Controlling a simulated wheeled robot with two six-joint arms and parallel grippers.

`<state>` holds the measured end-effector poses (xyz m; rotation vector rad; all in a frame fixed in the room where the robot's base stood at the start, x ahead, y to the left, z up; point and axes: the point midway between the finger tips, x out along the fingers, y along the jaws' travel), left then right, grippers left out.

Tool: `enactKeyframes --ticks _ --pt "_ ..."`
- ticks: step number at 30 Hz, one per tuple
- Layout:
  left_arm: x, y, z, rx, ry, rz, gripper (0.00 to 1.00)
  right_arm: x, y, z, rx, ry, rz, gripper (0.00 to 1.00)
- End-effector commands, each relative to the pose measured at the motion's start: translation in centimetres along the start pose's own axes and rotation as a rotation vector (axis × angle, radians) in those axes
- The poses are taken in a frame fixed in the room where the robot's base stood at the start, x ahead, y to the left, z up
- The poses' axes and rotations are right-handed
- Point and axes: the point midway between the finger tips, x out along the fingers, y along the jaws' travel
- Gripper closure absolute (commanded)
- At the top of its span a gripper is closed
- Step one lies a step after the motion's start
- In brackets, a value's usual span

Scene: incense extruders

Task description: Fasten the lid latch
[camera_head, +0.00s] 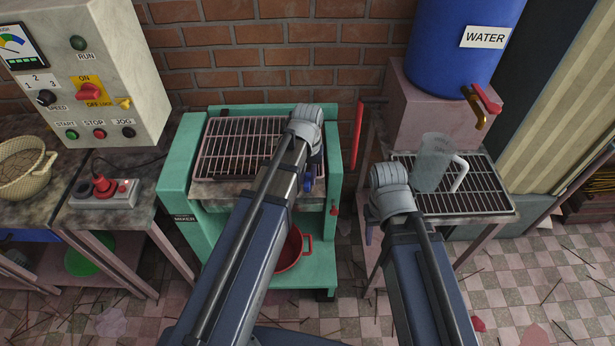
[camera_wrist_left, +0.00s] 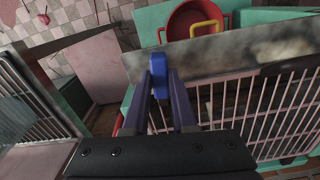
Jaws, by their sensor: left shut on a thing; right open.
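The mixer (camera_head: 172,175) is a teal-green machine with a pink barred lid (camera_head: 235,150) lying over its top. A small blue piece, which looks like the latch (camera_wrist_left: 158,80), is at the lid's front right corner. My left gripper (camera_wrist_left: 165,100) is shut on this blue latch, with a finger on either side of it. In the head view my left forearm crosses the lid and hides most of the left gripper; a bit of blue shows beside it. My right gripper (camera_head: 370,232) is mostly hidden behind its own wrist, right of the mixer, holding nothing that I can see.
A red lever (camera_head: 357,135) stands at the mixer's right side. A red pot (camera_head: 290,250) sits on the shelf below. To the right are a rack table (camera_head: 465,200) with a clear jug (camera_head: 432,160) and a blue water barrel (camera_head: 455,50). A control box (camera_head: 85,75) stands left.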

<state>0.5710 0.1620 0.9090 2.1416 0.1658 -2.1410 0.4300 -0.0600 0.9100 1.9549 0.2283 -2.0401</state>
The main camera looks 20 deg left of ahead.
Motion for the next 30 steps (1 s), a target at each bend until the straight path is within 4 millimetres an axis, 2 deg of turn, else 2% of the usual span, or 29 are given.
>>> enactKeyframes --ticks 10,25,26,30 --pt "-0.01 -0.01 -0.03 -0.125 0.0 0.0 1.0 -0.01 0.0 0.0 0.0 0.0 0.0 0.5" --pt "-0.01 -0.01 -0.04 -0.143 0.0 0.0 1.0 -0.01 0.0 0.0 0.0 0.0 0.0 0.5" --pt "-0.01 -0.01 -0.05 -0.143 0.0 0.0 0.72 -0.01 0.0 0.0 0.0 0.0 0.0 0.5" --pt "-0.01 -0.01 -0.03 -0.142 0.0 0.0 0.56 -0.01 0.0 0.0 0.0 0.0 0.0 0.5"
